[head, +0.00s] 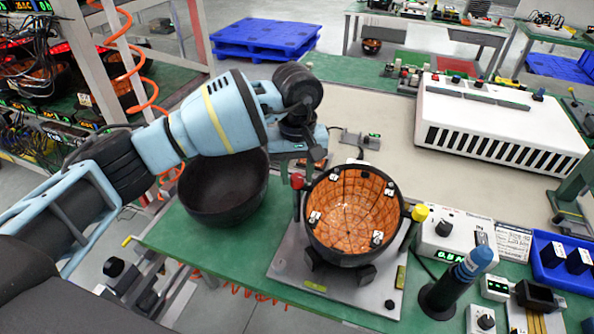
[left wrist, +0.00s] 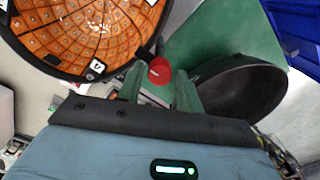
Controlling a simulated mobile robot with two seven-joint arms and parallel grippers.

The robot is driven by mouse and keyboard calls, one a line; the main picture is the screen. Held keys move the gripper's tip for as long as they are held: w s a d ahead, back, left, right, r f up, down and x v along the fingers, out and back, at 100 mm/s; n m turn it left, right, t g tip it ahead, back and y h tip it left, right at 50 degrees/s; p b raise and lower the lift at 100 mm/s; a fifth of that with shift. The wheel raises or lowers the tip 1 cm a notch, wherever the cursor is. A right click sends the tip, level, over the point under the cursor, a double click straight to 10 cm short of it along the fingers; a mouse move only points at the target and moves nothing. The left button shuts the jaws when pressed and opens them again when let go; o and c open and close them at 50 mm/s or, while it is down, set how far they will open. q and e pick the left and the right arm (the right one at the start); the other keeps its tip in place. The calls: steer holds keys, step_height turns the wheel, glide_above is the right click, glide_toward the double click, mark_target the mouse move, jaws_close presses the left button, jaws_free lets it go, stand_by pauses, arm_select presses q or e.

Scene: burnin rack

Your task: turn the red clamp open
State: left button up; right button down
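The red clamp (head: 297,181) has a round red knob and stands at the left rim of the orange-lined bowl (head: 352,205). The bowl sits in a fixture on a grey plate (head: 290,262). My left gripper (head: 314,158) hangs just above and beside the red clamp, partly hidden by its own wrist in the head view. In the left wrist view, the red knob (left wrist: 159,72) lies between the two green fingers (left wrist: 160,90), with a gap visible on each side. The fingers look open; their depth relative to the knob is unclear. My right gripper is not in view.
A yellow knob (head: 420,212) stands at the bowl's right rim. An empty black bowl (head: 222,190) sits to the left on the green mat. A control box (head: 450,235), a blue-topped tool (head: 472,265) and a blue tray (head: 548,275) are to the right. A white vented unit (head: 500,118) stands behind.

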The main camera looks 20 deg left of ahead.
arm_select(q)
steer(key=c, duration=0.6)
steer(key=shift+c, duration=0.2)
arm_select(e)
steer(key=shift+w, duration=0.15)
